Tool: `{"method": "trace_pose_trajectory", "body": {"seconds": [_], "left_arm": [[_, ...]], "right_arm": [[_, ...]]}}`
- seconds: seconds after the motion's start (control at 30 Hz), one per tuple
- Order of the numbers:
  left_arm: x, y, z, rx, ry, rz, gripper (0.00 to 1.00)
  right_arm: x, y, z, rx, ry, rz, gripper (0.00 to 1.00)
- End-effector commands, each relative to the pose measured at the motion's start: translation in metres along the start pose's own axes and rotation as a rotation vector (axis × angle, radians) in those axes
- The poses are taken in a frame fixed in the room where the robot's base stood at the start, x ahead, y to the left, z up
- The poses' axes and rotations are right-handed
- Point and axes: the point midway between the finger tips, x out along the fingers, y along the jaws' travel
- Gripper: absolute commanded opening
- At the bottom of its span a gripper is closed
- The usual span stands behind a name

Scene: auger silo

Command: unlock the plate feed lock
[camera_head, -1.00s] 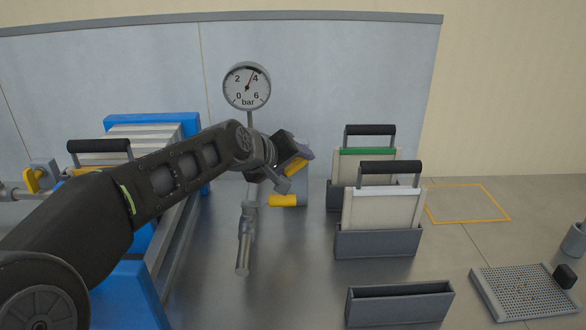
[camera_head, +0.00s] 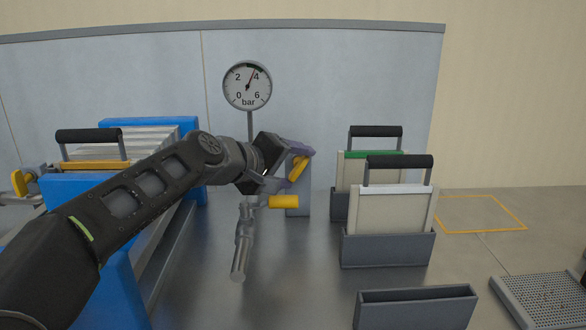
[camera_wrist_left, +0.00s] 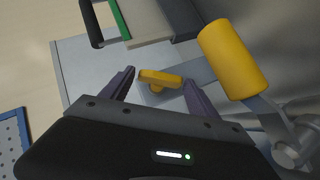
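A yellow turn handle (camera_head: 299,168) sits on a grey block (camera_head: 298,204) behind the pipe; it looks like the plate feed lock, though no label shows. My left gripper (camera_head: 302,166) is at this handle. In the left wrist view the handle (camera_wrist_left: 158,79) lies crosswise between the two purple-grey fingers (camera_wrist_left: 159,78). The fingers are spread, with the handle's ends close to them; I cannot tell whether they touch. A thicker yellow cylinder grip (camera_head: 283,201) is just below the gripper and shows right of the fingers in the left wrist view (camera_wrist_left: 232,60). My right gripper is out of view.
A round pressure gauge (camera_head: 247,86) stands behind the gripper. A grey pipe (camera_head: 242,250) stands below it. A blue-framed plate press (camera_head: 150,124) is at left. Handled plates in grey holders (camera_head: 388,250) and an empty holder (camera_head: 415,308) are at right.

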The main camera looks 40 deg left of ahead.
Motion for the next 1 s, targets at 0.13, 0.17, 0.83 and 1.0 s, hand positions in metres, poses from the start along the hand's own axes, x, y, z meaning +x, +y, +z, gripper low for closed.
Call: {"method": "trace_pose_trajectory", "body": {"seconds": [0.13, 0.17, 0.83, 1.0], "left_arm": [[0.0, 0.0, 0.0, 0.001, 0.0, 0.0, 0.8], [0.0, 0.0, 0.0, 0.001, 0.0, 0.0, 0.8], [-0.061, 0.002, -0.001, 0.001, 0.003, 0.002, 0.8], [-0.077, 0.0, 0.0, 0.0, 0.002, 0.0, 0.8]], "right_arm": [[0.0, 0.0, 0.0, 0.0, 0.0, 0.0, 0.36], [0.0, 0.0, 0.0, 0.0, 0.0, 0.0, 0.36], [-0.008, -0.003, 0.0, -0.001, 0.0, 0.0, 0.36], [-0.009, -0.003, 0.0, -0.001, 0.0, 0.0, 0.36]]}}
